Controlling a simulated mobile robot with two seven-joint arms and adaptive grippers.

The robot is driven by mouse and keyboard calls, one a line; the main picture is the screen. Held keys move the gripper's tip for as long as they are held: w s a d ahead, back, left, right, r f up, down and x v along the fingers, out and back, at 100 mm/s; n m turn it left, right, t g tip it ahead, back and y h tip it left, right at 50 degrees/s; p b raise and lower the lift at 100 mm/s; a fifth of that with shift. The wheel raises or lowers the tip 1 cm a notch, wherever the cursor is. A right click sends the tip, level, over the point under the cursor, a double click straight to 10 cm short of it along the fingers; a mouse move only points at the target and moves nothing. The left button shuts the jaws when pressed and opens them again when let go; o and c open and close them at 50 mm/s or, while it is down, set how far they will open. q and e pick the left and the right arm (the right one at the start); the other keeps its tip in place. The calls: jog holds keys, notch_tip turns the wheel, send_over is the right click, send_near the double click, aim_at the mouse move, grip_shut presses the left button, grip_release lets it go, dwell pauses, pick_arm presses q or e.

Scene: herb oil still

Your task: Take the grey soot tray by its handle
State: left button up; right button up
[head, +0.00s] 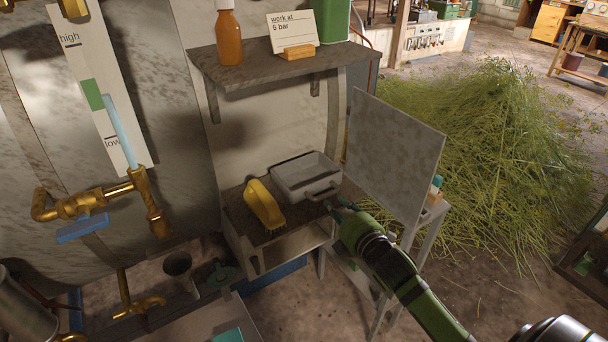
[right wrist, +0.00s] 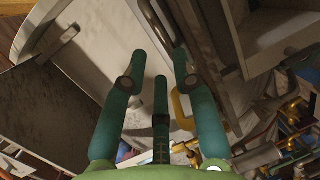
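The grey soot tray (head: 296,172) lies on a small dark-topped stand, with its handle (head: 322,192) on the near right side. My right gripper (head: 336,206) is just to the right of and below this handle in the head view. In the right wrist view its green fingers (right wrist: 158,68) are spread apart with nothing held between them. A dark curved bar, which looks like the handle (right wrist: 160,24), shows beyond the fingertips. I cannot tell whether a finger touches it. My left gripper is not in view.
A yellow brush (head: 263,203) lies left of the tray on the stand (head: 240,222). A grey upright panel (head: 395,152) stands close on the right. A shelf (head: 280,65) with an orange bottle (head: 229,36) and a card hangs above. Brass taps (head: 90,203) are at left.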

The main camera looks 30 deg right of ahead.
aim_at(325, 195)
jog(key=shift+p+x, duration=0.6)
jog(key=shift+x, duration=2.2)
jog(key=shift+a+f, duration=0.1)
grip_shut()
